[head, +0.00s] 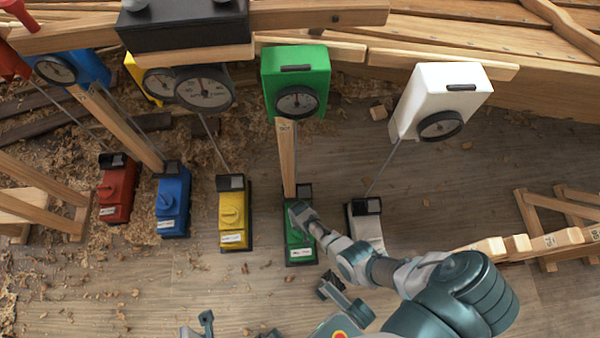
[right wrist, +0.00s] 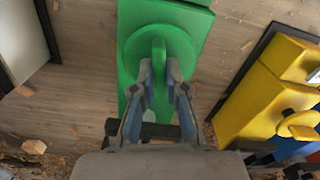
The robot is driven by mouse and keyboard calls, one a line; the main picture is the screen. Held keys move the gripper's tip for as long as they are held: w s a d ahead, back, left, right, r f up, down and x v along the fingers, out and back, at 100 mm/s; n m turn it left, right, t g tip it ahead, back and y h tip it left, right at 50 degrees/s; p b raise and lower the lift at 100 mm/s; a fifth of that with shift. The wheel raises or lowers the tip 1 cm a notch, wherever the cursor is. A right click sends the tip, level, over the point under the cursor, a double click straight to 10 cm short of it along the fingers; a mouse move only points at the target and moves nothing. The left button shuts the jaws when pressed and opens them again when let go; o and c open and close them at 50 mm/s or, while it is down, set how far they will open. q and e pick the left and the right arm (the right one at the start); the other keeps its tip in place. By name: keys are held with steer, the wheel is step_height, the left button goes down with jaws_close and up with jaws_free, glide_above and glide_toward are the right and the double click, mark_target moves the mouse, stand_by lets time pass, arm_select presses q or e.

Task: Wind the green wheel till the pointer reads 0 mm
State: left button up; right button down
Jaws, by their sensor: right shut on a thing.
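The green jack unit (head: 301,250) stands on the floor, with a wooden post (head: 287,160) rising to a green gauge box (head: 290,68). The round dial (head: 297,102) on that box faces me; its pointer and scale are too small to read. My right gripper (head: 299,212) reaches down onto the green unit. In the right wrist view, its two fingers (right wrist: 161,75) are shut on the green wheel (right wrist: 158,60), one on each side of its raised grip. My left gripper (head: 238,329) shows only partly at the bottom edge, its fingertips apart and empty.
Yellow (head: 234,212), blue (head: 173,205) and red (head: 118,190) units stand to the left. A white unit (head: 366,225) stands close on the right, beside my right arm. Wooden hull planks (head: 460,35) run across the top. Shavings litter the floor; a wooden trestle (head: 560,230) stands at right.

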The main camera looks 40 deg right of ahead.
stand_by(0.3)
steer(key=c, duration=1.2)
jaws_free()
steer(key=shift+r, duration=0.3)
step_height(320, 180, up, 11)
steer(key=shift+r, duration=0.1)
steer(key=shift+w, duration=0.1)
